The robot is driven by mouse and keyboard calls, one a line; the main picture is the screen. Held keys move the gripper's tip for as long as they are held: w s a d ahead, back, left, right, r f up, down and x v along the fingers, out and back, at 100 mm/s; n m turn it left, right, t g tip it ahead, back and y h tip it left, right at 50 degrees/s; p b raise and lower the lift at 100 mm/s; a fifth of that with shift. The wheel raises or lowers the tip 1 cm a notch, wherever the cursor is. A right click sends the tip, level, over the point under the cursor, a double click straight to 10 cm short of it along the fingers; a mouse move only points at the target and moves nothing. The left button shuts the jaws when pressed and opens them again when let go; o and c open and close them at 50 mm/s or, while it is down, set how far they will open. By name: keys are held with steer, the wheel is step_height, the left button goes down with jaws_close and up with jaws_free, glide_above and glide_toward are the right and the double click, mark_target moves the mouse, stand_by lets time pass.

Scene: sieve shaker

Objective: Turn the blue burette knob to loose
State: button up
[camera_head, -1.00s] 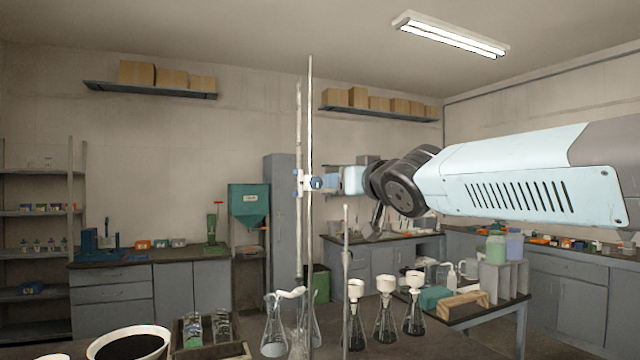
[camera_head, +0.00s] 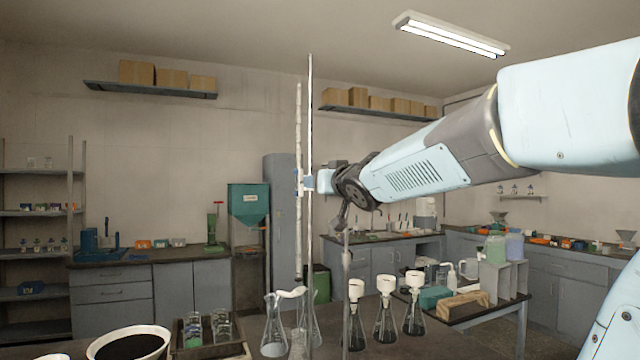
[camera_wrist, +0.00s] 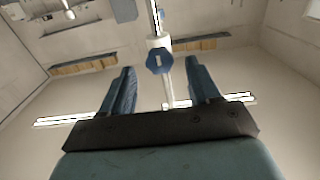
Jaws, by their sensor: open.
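The blue burette knob (camera_wrist: 160,60) is a lobed disc with a pale mark at its centre, on a white clamp body. In the wrist view it lies between the two finger lines, with a gap on each side. My gripper (camera_wrist: 161,73) is open and empty. Whether the fingertips reach past the knob's face is hard to tell. In the head view the knob (camera_head: 308,183) is a small blue spot by the upright rod (camera_head: 310,120), mostly too small for detail. My gripper (camera_head: 322,181) is just right of it. The slim burette (camera_head: 298,130) stands left of the rod.
Conical flasks (camera_head: 273,330) stand on the near bench below the burette. Several funnel-topped flasks (camera_head: 385,320) and a thin upright rod (camera_head: 346,290) stand to the right. A black-filled bowl (camera_head: 130,345) sits at front left. The air around the knob looks clear.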

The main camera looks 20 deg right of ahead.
steer(key=shift+w, duration=0.95)
steer(key=c, duration=1)
steer(key=shift+n, duration=0.3)
steer(key=shift+a+f+n, duration=0.1)
steer(key=shift+n, duration=2.8)
steer(key=shift+a+f+n, duration=0.1)
steer(key=shift+f+n, duration=0.05)
steer(key=shift+n, duration=2.75)
steer(key=shift+a+f+n, duration=0.1)
steer(key=shift+n, duration=2.8)
